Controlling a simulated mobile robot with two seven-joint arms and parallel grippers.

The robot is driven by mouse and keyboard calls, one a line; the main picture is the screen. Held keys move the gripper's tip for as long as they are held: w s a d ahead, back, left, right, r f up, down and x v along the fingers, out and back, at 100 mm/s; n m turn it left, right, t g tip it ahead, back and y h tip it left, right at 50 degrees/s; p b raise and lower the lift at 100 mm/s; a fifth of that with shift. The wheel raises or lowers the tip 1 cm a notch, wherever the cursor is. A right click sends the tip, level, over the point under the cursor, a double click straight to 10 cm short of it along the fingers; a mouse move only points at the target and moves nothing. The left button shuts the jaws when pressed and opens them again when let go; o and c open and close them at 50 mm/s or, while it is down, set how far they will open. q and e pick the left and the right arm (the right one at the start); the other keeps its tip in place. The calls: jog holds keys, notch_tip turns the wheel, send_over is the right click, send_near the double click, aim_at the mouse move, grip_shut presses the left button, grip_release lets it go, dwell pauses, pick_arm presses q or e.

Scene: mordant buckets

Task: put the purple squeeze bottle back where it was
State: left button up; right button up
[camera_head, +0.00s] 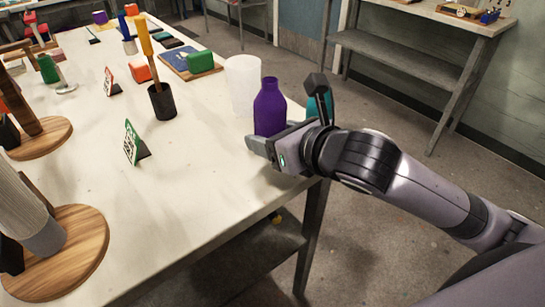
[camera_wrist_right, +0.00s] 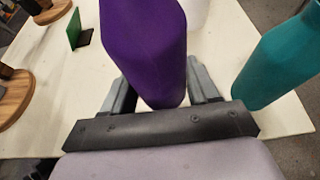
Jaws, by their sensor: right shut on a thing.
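The purple squeeze bottle (camera_head: 269,107) is upright near the right edge of the table, just in front of a white cup. My right gripper (camera_head: 275,142) is shut on its lower part. In the right wrist view the purple bottle (camera_wrist_right: 145,50) stands between the two fingers of the right gripper (camera_wrist_right: 162,92). The gripper hides its base in the head view, so I cannot tell whether it touches the table. My left gripper is not in view.
A teal bottle (camera_head: 320,105) stands right of the purple one, partly behind my gripper. The white cup (camera_head: 242,84) is close behind. A black holder (camera_head: 161,102) and a green-edged sign (camera_head: 131,142) stand further left. The front of the table (camera_head: 190,195) is clear.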

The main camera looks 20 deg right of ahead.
jog(key=shift+f, duration=0.35)
notch_tip(320, 180, down, 4)
jog(key=shift+r+b, duration=0.25)
jog(key=shift+b, duration=0.25)
jog(key=shift+f, duration=0.1)
jog(key=o, duration=1.2)
jog(key=shift+c, duration=0.2)
